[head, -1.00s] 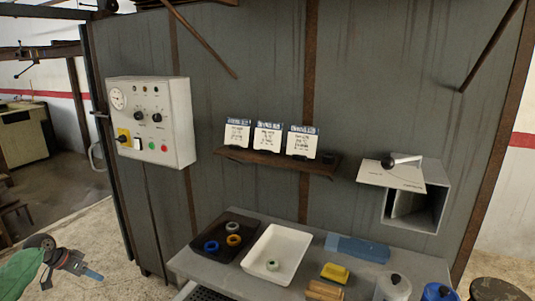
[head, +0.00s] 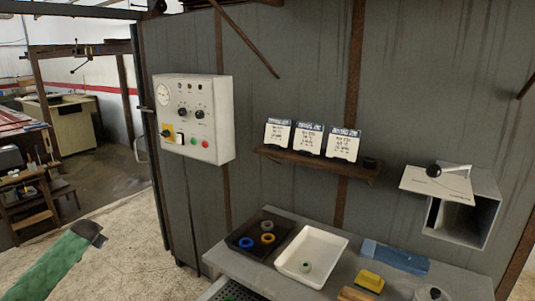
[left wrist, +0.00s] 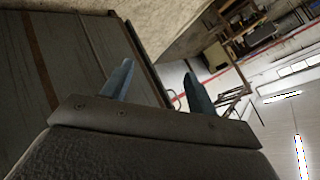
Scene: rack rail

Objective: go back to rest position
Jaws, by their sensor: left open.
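My left gripper is open and empty in the left wrist view (left wrist: 158,68), its two blue fingers standing apart with the grey wall behind on the left and the room on the right. In the head view my green left arm comes in at the lower left and ends in a dark wrist part. The fingers do not show there. The gripper is apart from the table and touches nothing that I can see. My right gripper is in neither view.
A grey table (head: 250,266) holds a black tray (head: 236,240) with several rings, a white tray (head: 330,249) with one ring, and a yellow block (head: 370,281). A control box (head: 218,119), a shelf (head: 300,162) with three cards, and an open box (head: 486,213) are on the wall. Floor beside my arm is clear.

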